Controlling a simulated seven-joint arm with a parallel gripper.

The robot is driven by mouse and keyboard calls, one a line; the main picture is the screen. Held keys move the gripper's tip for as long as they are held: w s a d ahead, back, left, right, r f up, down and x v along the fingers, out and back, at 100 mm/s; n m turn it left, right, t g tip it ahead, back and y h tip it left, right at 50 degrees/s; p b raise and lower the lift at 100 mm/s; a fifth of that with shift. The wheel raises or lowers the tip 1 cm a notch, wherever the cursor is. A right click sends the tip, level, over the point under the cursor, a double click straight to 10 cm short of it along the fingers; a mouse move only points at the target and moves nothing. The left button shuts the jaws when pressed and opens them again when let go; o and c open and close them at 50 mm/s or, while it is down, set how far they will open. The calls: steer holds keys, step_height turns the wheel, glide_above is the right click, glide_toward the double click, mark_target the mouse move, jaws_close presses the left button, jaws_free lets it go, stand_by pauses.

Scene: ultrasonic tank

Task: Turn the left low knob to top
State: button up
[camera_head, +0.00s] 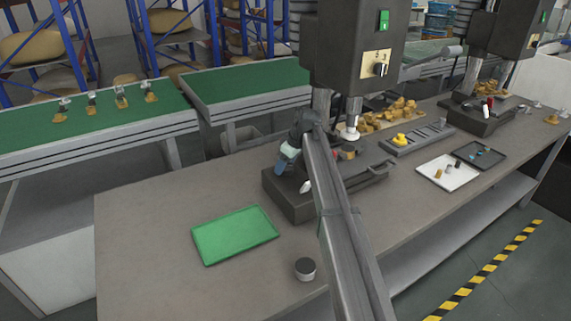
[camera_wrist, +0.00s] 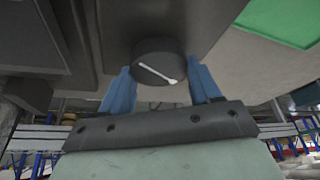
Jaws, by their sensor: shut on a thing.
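The left low knob is a round dark knob (camera_wrist: 158,62) with a white pointer line on its face. In the wrist view it sits between the two blue fingers of my gripper (camera_wrist: 160,88), which are shut on its sides. The pointer slants across the face, from upper left to lower right. In the head view my gripper (camera_head: 283,160) is at the left side of the dark machine base (camera_head: 290,203). The knob itself is hidden there behind my gripper and arm.
A green tray (camera_head: 235,235) lies on the table left of the base. My arm crosses the table's middle.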

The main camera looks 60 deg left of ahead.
steer(key=m+t, duration=0.1)
steer(key=m, duration=0.3)
steer(key=shift+m+t+y, duration=0.3)
steer(key=shift+t, duration=0.1)
steer(key=m+t, duration=0.1)
steer(key=m, duration=0.3)
steer(key=shift+m+t, duration=0.3)
steer(key=shift+t, duration=0.1)
steer(key=m, duration=0.2)
steer(key=m+t+h, duration=0.1)
steer(key=m, duration=0.1)
steer(key=shift+t, duration=0.3)
steer(key=shift+m+t+h, duration=0.4)
steer(key=shift+m+h, duration=0.4)
steer(key=shift+m, duration=1.5)
steer(key=o, duration=1.1)
steer(key=shift+c, duration=0.2)
